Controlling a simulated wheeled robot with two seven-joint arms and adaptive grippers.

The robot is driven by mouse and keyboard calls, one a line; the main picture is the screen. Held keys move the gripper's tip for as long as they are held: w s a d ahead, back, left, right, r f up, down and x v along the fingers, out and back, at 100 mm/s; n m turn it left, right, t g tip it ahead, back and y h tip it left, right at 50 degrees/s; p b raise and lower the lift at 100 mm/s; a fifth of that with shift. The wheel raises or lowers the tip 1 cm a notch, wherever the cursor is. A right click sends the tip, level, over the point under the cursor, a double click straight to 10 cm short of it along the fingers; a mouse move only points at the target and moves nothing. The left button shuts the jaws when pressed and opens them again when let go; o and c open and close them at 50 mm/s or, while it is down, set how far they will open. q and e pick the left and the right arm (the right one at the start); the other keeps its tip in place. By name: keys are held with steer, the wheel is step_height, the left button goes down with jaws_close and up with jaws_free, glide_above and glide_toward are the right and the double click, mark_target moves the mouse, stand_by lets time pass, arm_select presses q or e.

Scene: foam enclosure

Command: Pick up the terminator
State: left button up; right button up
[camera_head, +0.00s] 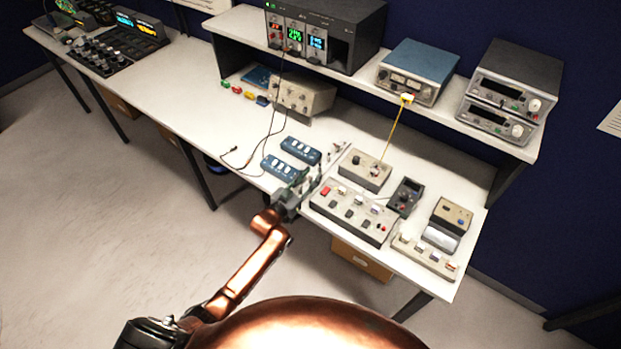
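My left gripper (312,182) reaches in over the front edge of the white bench, beside the blue boxes and the long grey switch box. Its fingers are small and dark here, and I cannot tell whether they are open or shut, or whether they hold anything. I cannot pick out the terminator for certain. A few tiny metallic pieces (337,149) lie on the bench just beyond the gripper, too small to identify. My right gripper is not in view.
Two blue boxes (301,150) lie left of the gripper. A grey switch box (352,212), a beige box (364,171) with a yellow cable, and a dark handheld meter (405,197) crowd the right. A raised shelf (440,108) carries instruments behind.

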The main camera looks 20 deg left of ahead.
arm_select(q)
steer(key=shift+c, duration=0.2)
jaws_close()
stand_by(0.3)
